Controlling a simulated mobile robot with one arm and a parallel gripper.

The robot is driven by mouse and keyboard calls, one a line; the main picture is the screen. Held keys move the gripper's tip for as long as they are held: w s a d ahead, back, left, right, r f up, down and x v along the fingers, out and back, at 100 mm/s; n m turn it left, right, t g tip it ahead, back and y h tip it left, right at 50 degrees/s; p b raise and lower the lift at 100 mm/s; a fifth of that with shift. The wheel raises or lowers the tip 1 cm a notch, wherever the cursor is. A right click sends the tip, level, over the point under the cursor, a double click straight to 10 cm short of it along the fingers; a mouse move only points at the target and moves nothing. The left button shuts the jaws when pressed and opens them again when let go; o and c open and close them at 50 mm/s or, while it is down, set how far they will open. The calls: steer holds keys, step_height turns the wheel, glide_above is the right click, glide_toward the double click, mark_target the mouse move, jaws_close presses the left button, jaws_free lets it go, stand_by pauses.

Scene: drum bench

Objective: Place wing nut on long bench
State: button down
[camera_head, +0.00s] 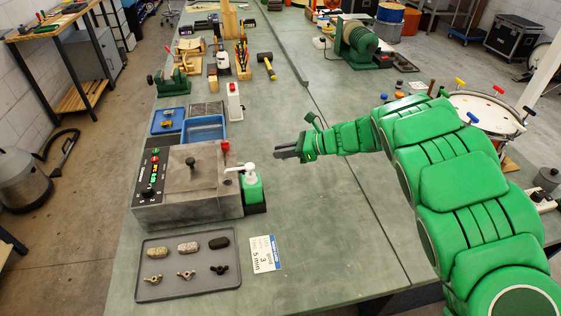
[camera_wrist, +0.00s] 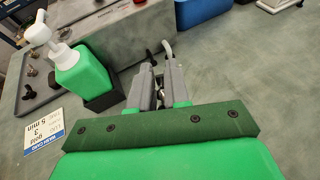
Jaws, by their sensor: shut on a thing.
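My gripper (camera_head: 287,152) is above the long green bench (camera_head: 305,225), right of the grey machine, pointing left. In the wrist view the gripper (camera_wrist: 162,72) is shut on a small metal wing nut (camera_wrist: 168,48). Its light and dark wings stick out past the fingertips, and its middle is mostly hidden by the jaws. The held wing nut is too small to make out in the head view. Several other small pieces lie on a grey tray (camera_head: 190,291), including a brass wing nut (camera_head: 152,280), a grey wing nut (camera_head: 186,275) and a dark wing nut (camera_head: 219,269).
The grey machine (camera_head: 187,176) and a green pump bottle (camera_head: 252,188) stand left of my gripper. A paper card (camera_head: 264,254) lies in front. A drum (camera_head: 490,112) stands right. Bare bench surrounds my gripper.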

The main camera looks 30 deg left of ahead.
glide_above(281, 168)
steer(key=shift+a+f, duration=0.15)
steer(key=shift+f, duration=4.2)
steer(key=shift+f, duration=0.15)
steer(key=c, duration=1.1)
jaws_free()
steer(key=shift+r, duration=0.2)
steer(key=v, duration=1.2)
steer(key=shift+s+r, duration=0.1)
steer(key=shift+s, duration=0.05)
